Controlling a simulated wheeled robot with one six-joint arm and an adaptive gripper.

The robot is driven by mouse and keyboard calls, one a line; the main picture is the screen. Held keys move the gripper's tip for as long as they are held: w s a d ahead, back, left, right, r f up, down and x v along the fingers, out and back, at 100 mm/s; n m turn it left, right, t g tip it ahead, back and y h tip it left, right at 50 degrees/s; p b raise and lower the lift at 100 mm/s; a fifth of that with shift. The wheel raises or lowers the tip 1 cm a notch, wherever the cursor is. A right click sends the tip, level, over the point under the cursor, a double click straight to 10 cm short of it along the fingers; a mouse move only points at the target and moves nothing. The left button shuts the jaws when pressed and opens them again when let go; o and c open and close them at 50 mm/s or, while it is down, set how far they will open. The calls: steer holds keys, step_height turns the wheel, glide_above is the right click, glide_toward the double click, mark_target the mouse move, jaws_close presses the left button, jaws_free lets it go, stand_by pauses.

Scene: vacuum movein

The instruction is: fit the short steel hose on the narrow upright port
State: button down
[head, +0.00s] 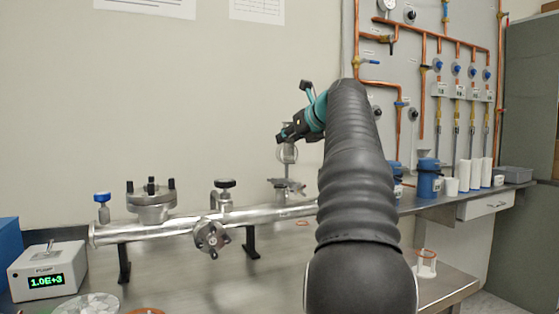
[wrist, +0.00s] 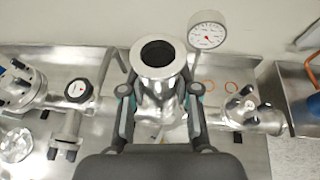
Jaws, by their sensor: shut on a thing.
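My gripper (head: 291,136) is shut on the short steel hose (wrist: 158,90), with one finger on each side of it in the wrist view. The hose stands about upright, its round flange (wrist: 158,52) and dark open mouth facing the wrist camera.
A large bolted flange (head: 151,203), a blue-knobbed valve (head: 102,207) and black-handled valves (head: 224,192) stand on the manifold. A round dial gauge (wrist: 208,32) is close to the hose flange in the wrist view. A pump readout box (head: 46,272) stands at left. Orange rings (wrist: 231,85) lie on the bench.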

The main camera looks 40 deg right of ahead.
mark_target(284, 161)
steer(key=shift+w+a+f+b, duration=0.1)
steer(key=shift+w+f+b, duration=0.1)
steer(key=shift+w+f, duration=0.55)
steer(key=shift+w+a+f+b, duration=0.1)
steer(key=shift+w+f+b, duration=0.15)
steer(key=shift+f, duration=0.95)
steer(key=shift+w+a+f+b, duration=0.15)
steer(key=shift+w+f, duration=0.35)
steer(key=shift+f, duration=0.45)
steer(key=shift+d+f, duration=0.1)
steer(key=shift+f, duration=0.4)
steer(key=shift+f, duration=0.2)
steer(key=c, duration=0.8)
jaws_free()
steer(key=shift+w+f, duration=0.1)
steer(key=shift+c, duration=0.2)
